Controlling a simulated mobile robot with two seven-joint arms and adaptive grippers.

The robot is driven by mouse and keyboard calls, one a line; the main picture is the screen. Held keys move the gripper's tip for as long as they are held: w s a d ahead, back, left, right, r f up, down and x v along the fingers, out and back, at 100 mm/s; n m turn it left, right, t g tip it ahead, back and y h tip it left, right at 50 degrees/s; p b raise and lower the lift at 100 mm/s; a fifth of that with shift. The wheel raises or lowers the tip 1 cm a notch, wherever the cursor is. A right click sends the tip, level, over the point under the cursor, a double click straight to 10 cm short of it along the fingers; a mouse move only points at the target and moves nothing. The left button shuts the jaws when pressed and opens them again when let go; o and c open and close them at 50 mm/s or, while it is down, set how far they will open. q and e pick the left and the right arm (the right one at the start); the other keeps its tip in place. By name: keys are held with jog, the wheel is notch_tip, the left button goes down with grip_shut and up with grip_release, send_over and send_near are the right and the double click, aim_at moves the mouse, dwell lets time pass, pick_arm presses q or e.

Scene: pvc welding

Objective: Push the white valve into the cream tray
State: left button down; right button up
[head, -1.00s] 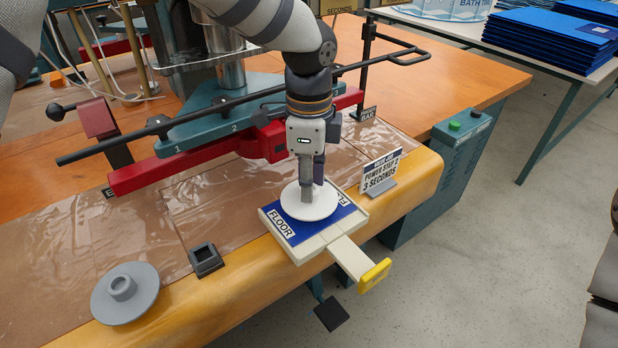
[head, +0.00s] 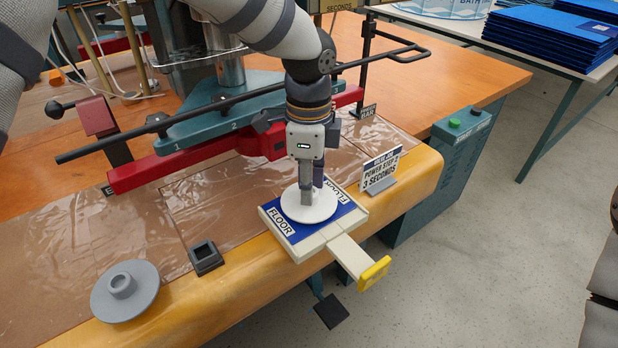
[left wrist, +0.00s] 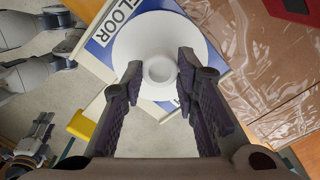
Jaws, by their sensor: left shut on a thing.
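The white valve (head: 296,211) is a round disc with a short raised neck (left wrist: 160,69). It is over the blue floor of the cream tray (head: 311,246), between the two FLOOR labels; whether it rests fully flat I cannot tell. The tray has a cream tongue with a yellow end (head: 375,273). My left gripper (head: 311,198) points down and is shut on the valve, its fingers on either side of the neck.
A grey flanged part (head: 124,291) and a small dark square socket (head: 206,258) lie left of the tray. A sign (head: 381,172) stands behind it at right. A red bar (head: 180,168) and a long black rod cross behind. Open floor lies to the right.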

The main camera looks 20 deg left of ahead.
pick_arm(q)
jog(key=shift+f, duration=0.55)
jog(key=c, duration=1.2)
grip_release()
notch_tip(320, 180, up, 8)
jog(key=shift+f, duration=0.2)
jog(key=shift+f, duration=0.15)
